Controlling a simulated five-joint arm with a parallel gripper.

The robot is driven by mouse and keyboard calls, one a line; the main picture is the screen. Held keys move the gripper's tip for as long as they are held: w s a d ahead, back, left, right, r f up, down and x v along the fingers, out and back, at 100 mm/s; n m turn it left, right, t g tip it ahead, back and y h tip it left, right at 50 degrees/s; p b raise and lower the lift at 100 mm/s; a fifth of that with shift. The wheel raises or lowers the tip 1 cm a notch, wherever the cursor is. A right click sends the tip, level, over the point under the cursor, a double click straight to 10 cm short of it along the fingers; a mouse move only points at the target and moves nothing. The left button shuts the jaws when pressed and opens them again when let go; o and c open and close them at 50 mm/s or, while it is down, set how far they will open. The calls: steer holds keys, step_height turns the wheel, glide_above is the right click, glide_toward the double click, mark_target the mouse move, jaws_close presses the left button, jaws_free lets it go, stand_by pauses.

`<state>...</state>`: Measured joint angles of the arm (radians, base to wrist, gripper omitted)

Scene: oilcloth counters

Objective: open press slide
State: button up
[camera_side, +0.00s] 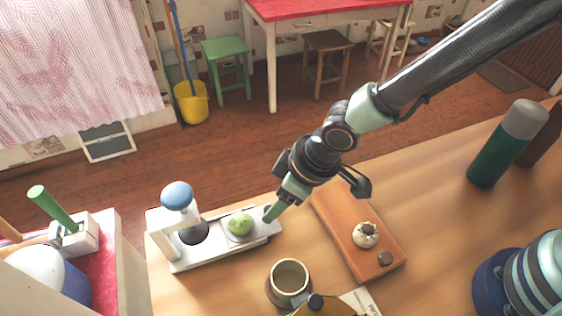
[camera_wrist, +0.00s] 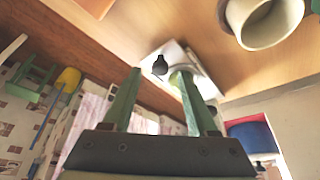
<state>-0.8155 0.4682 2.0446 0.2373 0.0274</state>
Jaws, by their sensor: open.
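The press (camera_side: 162,238) is a white frame with a blue knob (camera_side: 177,194) over a dark round plunger, on the left of the wooden counter. Its pale slide (camera_side: 262,234) reaches out to the right and carries a green lump (camera_side: 240,223) that sits clear of the plunger. My gripper (camera_side: 270,213) points down at the slide's right end, just right of the lump; whether it touches the slide I cannot tell. In the wrist view my gripper (camera_wrist: 159,72) has its two green fingers apart, with the white press (camera_wrist: 172,54) beyond them, partly hidden by the right finger.
A mug (camera_side: 289,277) stands in front. A green bottle (camera_side: 507,145) stands at the far right. Bare counter (camera_side: 440,200) lies between board and bottle.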

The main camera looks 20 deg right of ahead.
steer(key=v, duration=1)
steer(key=w+d+r+m+t+h, duration=0.15)
steer(key=d+r, duration=0.25)
steer(key=d, duration=0.5)
steer(key=w+d+r+m, duration=0.3)
steer(key=d, duration=0.5)
steer(key=s+d+r+m+h, duration=0.1)
steer(key=s+d+m, duration=0.1)
steer(key=d, duration=0.4)
steer(key=s+d+r+m+t, duration=0.1)
steer(key=s+d+r+m, duration=0.1)
steer(key=d, duration=0.5)
steer(key=shift+s+d+h, duration=0.35)
